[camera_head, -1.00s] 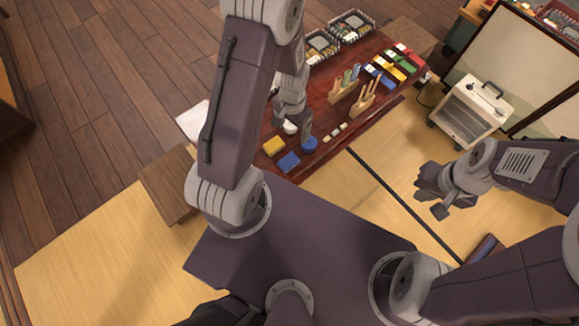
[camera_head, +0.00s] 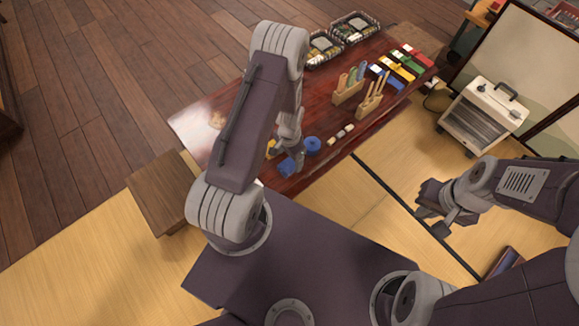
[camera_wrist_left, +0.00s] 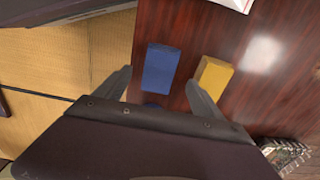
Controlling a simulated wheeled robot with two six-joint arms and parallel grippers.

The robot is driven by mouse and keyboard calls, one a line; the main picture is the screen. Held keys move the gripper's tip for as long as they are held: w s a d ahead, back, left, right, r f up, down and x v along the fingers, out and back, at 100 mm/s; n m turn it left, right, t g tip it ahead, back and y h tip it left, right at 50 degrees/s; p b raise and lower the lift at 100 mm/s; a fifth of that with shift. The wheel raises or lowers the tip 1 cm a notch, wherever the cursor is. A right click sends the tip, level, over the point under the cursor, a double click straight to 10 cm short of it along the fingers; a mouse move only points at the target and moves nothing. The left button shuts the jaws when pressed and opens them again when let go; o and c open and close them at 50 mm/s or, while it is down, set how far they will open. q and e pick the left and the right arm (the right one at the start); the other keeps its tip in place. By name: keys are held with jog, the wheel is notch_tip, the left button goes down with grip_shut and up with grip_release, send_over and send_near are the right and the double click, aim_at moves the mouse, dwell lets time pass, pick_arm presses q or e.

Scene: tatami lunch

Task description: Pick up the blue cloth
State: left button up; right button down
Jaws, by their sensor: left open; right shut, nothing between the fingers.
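The blue cloth (camera_head: 287,168) looks like a small folded blue rectangle near the front edge of the dark red table. In the left wrist view the cloth (camera_wrist_left: 161,68) lies flat between and just beyond the fingers. My left gripper (camera_head: 292,158) is open and empty above it, partly covering it in the head view; its fingers (camera_wrist_left: 160,92) frame the cloth with a gap on both sides. A yellow block (camera_wrist_left: 214,75) lies beside the right finger. My right gripper (camera_head: 432,214) is shut and empty, off to the right, away from the table.
A round blue object (camera_head: 312,145) sits right of the cloth. A wooden stool (camera_head: 160,193) is at left, a white heater (camera_head: 484,114) at right.

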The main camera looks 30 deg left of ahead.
aim_at(289, 164)
pick_arm(q)
notch_tip(289, 164, down, 4)
jog(key=shift+r+b, duration=0.1)
jog(key=shift+b, duration=0.55)
pick_arm(e)
notch_tip(289, 164, down, 2)
jog(key=shift+f, duration=0.1)
